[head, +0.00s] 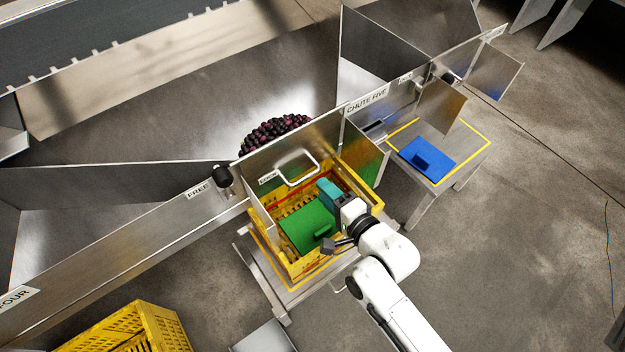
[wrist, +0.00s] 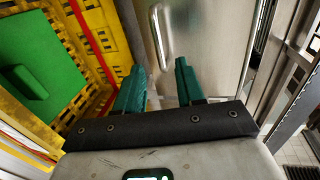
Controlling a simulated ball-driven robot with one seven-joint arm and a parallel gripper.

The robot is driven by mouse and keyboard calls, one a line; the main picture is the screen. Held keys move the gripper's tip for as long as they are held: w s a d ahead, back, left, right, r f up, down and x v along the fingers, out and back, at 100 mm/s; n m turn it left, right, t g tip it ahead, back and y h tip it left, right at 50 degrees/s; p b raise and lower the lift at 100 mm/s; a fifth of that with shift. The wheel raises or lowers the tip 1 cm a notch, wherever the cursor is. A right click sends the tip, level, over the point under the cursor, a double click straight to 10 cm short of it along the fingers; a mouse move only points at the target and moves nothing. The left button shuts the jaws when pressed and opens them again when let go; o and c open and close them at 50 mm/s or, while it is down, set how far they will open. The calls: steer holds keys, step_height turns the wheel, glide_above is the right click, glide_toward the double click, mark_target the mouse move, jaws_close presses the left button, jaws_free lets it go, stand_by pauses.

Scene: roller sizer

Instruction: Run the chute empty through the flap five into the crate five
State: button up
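Dark round fruit (head: 275,134) lies heaped in the metal chute five, against the inner side of flap five (head: 325,143). The flap is a metal panel with a pale loop handle (head: 297,167), and it appears shut. Yellow crate five (head: 300,270) stands below it on a stand. A green board with a grip (head: 307,226) lies inside the crate, and no fruit shows there. My gripper (head: 328,190) is over the crate, right of and below the handle. In the wrist view its teal fingers (wrist: 159,75) are apart and empty, with the handle (wrist: 160,35) beyond them.
A dark knob (head: 222,177) sits by the FREE label at the flap's left. A blue board (head: 427,158) lies on a small yellow-edged stand to the right. Another yellow crate (head: 130,330) is at lower left. Open floor lies at right.

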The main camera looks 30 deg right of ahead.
mark_target(301, 162)
steer(key=b+x, duration=0.1)
steer(key=x, duration=0.5)
jaws_close()
stand_by(0.3)
stand_by(0.4)
